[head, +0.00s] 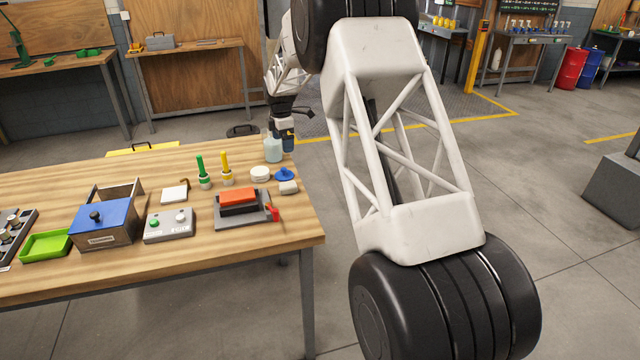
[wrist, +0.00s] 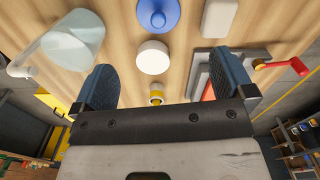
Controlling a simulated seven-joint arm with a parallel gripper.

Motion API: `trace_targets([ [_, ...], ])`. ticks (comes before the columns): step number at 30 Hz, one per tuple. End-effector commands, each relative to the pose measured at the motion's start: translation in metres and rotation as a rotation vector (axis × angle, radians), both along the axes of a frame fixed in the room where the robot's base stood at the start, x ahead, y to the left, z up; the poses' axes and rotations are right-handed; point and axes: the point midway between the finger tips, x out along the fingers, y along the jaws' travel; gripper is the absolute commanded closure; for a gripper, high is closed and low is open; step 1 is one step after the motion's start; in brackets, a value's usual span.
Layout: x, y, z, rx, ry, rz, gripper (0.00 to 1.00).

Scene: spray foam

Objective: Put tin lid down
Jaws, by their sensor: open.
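A round blue lid with a knob (head: 285,174), which I take for the tin lid, rests at the right end of the wooden table. It also shows at the top of the wrist view (wrist: 158,15). A white round tin (head: 260,174) stands beside it, apart from it in the wrist view (wrist: 153,57). My gripper (head: 284,138) is over the table's far right corner. In the wrist view my gripper (wrist: 166,82) has its two blue fingers wide apart, with nothing held between them. Neither finger touches the lid.
A pale bottle (head: 272,149) stands close to my gripper. A white block (head: 288,188) lies in front of the lid. A red and black clamp fixture (head: 240,202) with a red handle is to the left. Yellow (head: 226,168) and green (head: 202,171) upright tools stand left of the tin.

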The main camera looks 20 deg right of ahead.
Motion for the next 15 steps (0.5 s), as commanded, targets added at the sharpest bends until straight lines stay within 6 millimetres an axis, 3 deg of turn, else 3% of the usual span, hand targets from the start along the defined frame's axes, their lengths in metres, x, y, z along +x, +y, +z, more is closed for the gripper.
trace_targets([
  [8,-0.034,-0.001,0.035,0.001,-0.017,-0.103,0.0],
  [15,-0.092,-0.002,0.081,0.004,-0.039,-0.27,0.0],
])
